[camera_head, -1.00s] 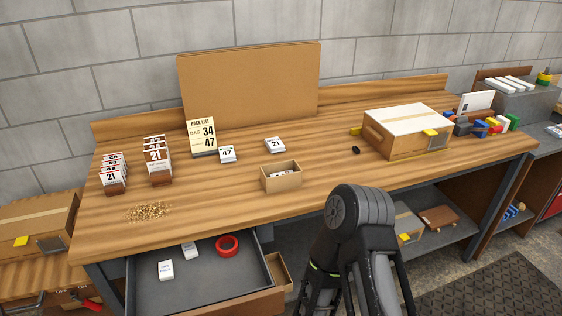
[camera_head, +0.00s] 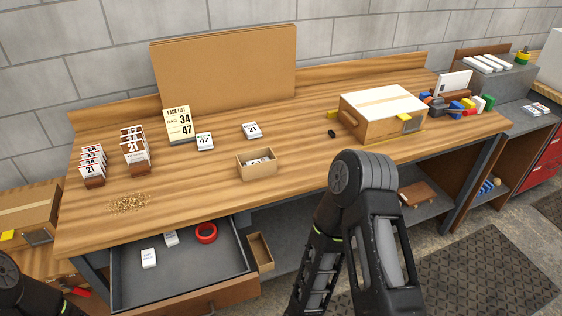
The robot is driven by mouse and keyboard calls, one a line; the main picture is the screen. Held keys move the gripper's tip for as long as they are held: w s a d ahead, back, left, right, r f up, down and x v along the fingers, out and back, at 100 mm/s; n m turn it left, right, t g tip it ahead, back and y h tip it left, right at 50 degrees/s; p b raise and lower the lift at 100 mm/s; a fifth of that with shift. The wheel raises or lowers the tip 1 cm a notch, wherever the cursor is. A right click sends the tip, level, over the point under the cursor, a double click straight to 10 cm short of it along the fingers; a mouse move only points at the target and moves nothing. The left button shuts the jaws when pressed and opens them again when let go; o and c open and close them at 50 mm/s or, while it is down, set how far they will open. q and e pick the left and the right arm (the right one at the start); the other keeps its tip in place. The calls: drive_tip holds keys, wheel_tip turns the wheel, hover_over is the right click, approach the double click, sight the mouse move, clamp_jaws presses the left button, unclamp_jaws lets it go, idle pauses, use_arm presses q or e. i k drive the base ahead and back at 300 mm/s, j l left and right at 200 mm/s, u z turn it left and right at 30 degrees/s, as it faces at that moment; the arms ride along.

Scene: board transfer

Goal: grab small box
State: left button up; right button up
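A small open-topped brown box (camera_head: 257,170) stands upright on the wooden workbench (camera_head: 215,192), near its front edge, with small white-and-dark items inside. A second small open brown box (camera_head: 261,252) sits lower, just right of the open drawer, and looks empty. My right arm rises at the bottom centre-right, apart from both boxes in the picture. A dark piece of my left arm shows in the lower left corner. Neither gripper's fingertips can be seen.
The open grey drawer (camera_head: 197,274) juts out in front, holding red tape (camera_head: 206,233) and white packets. Card stacks (camera_head: 135,150) and spilled grains (camera_head: 128,203) lie left. A larger carton (camera_head: 382,113) stands right. Bench surface around the small box is mostly clear.

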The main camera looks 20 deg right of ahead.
sight(267, 167)
drive_tip(key=l+z, duration=0.15)
drive_tip(key=l, duration=0.25)
drive_tip(key=i+l+z, duration=0.15)
drive_tip(key=l, duration=0.2)
drive_tip(key=l+z, duration=0.2)
drive_tip(key=l, duration=0.2)
drive_tip(key=i+l+z, duration=0.15)
drive_tip(key=l, duration=0.2)
